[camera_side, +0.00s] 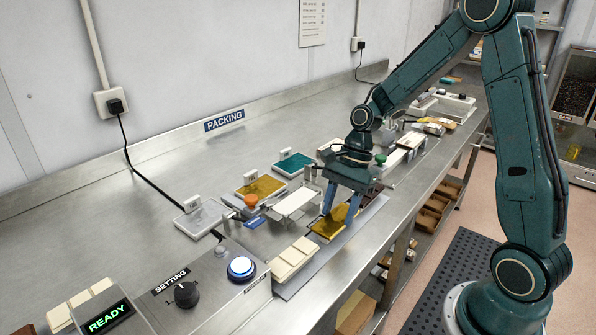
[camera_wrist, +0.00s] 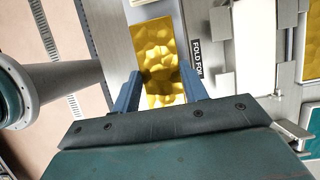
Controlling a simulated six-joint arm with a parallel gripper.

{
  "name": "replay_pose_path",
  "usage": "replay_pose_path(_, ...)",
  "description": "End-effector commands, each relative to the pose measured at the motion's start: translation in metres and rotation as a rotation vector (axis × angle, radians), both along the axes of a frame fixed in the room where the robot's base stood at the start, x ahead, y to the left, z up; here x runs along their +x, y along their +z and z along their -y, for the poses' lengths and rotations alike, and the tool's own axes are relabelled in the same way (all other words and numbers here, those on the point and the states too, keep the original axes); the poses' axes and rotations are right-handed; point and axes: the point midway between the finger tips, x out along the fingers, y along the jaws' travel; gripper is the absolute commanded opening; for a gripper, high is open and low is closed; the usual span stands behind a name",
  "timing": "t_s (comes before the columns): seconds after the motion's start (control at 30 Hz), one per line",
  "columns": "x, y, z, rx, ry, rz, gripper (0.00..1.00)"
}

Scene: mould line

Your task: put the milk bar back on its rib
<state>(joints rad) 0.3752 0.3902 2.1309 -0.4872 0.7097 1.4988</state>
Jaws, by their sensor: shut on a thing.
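My gripper (camera_wrist: 161,82) points down, its two blue fingers on either side of a crinkled gold-foil piece (camera_wrist: 160,45). It is shut on this piece, which spans the gap between the fingers. In the side view my gripper (camera_side: 340,212) is low over the grey strip at the bench's front, with the gold-foil piece (camera_side: 330,226) between and in front of the fingers. I cannot tell whether it is clear of the surface, nor whether the milk bar is inside the foil. No rib can be made out clearly.
Cream blocks (camera_side: 292,258) stand left of my gripper. A white plate (camera_side: 292,203) is just behind, by the fold label (camera_wrist: 196,60). Gold (camera_side: 260,187) and teal (camera_side: 294,163) trays lie farther back. The control box (camera_side: 205,285) is at front left. The bench's back left is clear.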

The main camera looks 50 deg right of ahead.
Motion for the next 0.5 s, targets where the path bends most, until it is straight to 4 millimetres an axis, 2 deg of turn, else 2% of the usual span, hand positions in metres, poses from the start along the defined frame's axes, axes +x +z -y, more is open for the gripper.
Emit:
replay_pose_path(0.37,0.0000,-0.0007,-0.0001,0.000,0.000,0.000,0.17)
replay_pose_path(0.4,0.0000,-0.0007,-0.0001,0.000,0.000,0.000,0.46)
replay_pose_path(0.5,0.0000,-0.0006,0.0000,0.000,0.000,0.000,0.65)
